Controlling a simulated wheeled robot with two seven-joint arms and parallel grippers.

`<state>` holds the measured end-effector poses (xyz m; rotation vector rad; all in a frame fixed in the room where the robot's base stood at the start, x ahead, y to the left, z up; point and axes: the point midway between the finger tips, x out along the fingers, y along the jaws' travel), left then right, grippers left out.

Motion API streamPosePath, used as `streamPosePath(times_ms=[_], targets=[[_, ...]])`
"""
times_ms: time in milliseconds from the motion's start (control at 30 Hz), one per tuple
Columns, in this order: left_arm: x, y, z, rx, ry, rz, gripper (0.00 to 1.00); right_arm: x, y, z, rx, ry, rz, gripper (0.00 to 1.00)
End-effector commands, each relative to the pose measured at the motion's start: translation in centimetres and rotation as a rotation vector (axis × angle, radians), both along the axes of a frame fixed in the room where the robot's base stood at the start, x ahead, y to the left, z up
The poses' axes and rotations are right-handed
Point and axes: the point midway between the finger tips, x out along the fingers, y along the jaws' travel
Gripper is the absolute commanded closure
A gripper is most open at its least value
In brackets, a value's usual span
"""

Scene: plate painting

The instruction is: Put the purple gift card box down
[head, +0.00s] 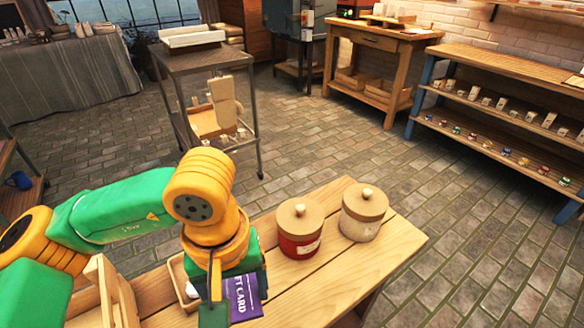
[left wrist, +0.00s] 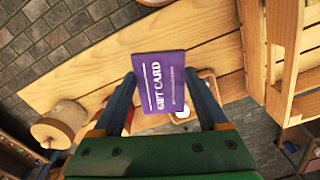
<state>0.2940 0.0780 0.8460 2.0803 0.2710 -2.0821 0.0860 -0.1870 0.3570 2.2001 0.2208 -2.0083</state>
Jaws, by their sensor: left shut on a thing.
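The purple gift card box (head: 243,296) has white "GIFT CARD" lettering and shows beside my left gripper (head: 232,290) in the head view, partly hidden by it. In the left wrist view the box (left wrist: 160,85) sits between the two blue fingers of my left gripper (left wrist: 161,78), which is shut on it. The box is over the wooden table (head: 345,275), overlapping a small wooden tray (head: 178,272) in the wrist view. I cannot tell whether the box touches the table. My right gripper is in neither view.
A red canister (head: 300,240) and a cream canister (head: 363,224), both with wooden lids, stand right of the gripper. A slatted wooden crate (head: 112,290) stands left. The table's front right boards are clear. A metal cart (head: 205,60) stands behind.

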Motion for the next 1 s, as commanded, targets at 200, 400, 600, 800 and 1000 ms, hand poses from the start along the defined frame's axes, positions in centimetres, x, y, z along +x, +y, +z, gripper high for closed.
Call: streamPosePath(times_ms=[200, 400, 600, 800, 1000], targets=[[1.5, 5.5, 1.9, -0.002, -0.003, -0.165, 0.86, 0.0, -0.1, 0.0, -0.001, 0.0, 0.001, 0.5], [1.7, 7.9, 4.7, -0.001, 0.001, -0.26, 0.86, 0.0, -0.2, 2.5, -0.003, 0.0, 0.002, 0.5], [1.8, 7.9, 7.7, 0.001, 0.003, -0.257, 0.86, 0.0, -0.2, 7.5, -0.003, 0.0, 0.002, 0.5], [1.7, 7.9, 10.6, 0.002, 0.004, -0.259, 0.86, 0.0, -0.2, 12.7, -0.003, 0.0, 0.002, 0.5], [1.6, 7.9, 11.1, 0.0, 0.002, -0.261, 0.86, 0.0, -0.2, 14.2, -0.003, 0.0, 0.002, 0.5]])
